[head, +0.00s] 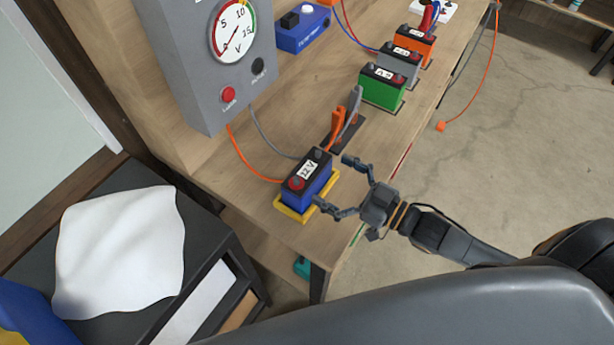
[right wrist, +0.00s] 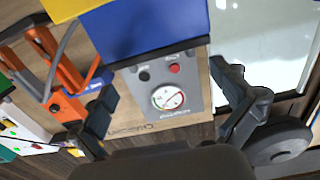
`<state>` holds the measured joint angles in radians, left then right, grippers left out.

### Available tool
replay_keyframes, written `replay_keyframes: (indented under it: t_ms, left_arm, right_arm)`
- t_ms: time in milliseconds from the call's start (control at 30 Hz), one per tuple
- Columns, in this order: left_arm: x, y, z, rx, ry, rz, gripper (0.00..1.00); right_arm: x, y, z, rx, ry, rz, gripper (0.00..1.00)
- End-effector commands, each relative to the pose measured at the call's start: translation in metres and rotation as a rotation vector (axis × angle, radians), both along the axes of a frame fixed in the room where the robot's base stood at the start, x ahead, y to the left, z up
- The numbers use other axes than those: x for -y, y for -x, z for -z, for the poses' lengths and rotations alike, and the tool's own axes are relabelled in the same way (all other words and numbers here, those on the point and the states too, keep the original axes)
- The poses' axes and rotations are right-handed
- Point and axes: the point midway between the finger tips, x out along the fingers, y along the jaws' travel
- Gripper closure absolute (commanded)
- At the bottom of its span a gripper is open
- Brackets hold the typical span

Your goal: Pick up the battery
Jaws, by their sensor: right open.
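A blue battery with a black top and a "12 V" label (head: 309,180) stands upright in a yellow tray (head: 292,213) near the bench's near end. Its blue side fills the upper middle of the right wrist view (right wrist: 150,28). My right gripper (head: 337,182) is open at the battery's right side, one finger towards its far end and one by its near lower corner. In the right wrist view the open fingers (right wrist: 172,105) have nothing between their tips. I cannot tell whether a finger touches the battery. My left gripper is not in view.
A grey meter box (head: 195,60) stands behind the battery. Orange and grey clamps (head: 345,120) stand just beyond it, their cables near. Green (head: 382,90), grey (head: 400,65) and orange (head: 415,42) batteries line the bench further off. A white cloth (head: 120,245) lies on a dark cart.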

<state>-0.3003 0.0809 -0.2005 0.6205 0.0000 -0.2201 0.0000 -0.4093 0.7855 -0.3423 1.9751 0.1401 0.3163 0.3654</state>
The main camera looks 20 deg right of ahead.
Motion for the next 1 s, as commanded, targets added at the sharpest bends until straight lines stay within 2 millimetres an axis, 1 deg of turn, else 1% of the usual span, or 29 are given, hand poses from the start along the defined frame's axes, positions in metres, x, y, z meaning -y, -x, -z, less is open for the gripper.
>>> replay_keyframes:
  t_ms: [167, 500, 600, 800, 833, 867, 900, 967, 1000]
  left_arm:
    - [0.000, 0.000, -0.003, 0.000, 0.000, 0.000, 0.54]
    - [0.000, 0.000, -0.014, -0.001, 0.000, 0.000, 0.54]
    - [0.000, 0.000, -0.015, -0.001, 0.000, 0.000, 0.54]
    - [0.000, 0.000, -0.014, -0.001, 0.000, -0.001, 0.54]
    - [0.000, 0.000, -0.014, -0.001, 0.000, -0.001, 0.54]
    - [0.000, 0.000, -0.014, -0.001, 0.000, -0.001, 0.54]
    - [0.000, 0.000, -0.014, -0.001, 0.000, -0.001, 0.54]
    - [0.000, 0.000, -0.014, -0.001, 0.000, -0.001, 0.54]
    - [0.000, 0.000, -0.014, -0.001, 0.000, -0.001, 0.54]
  right_arm:
    - [-0.006, -0.008, -0.001, 0.001, -0.001, 0.000, 0.00]
    - [-0.034, -0.045, -0.002, 0.001, -0.001, 0.001, 0.00]
    - [-0.038, -0.049, 0.000, 0.000, 0.001, 0.000, 0.00]
    - [-0.038, -0.049, 0.001, -0.001, 0.001, 0.000, 0.00]
    - [-0.038, -0.049, 0.001, -0.001, 0.001, 0.000, 0.02]
    - [-0.038, -0.049, 0.001, -0.001, 0.001, 0.000, 0.08]
    - [-0.038, -0.048, 0.001, -0.001, 0.001, 0.000, 0.16]
    - [-0.038, -0.049, 0.001, -0.001, 0.001, 0.000, 0.29]
    - [-0.038, -0.048, 0.001, -0.001, 0.001, 0.000, 0.37]
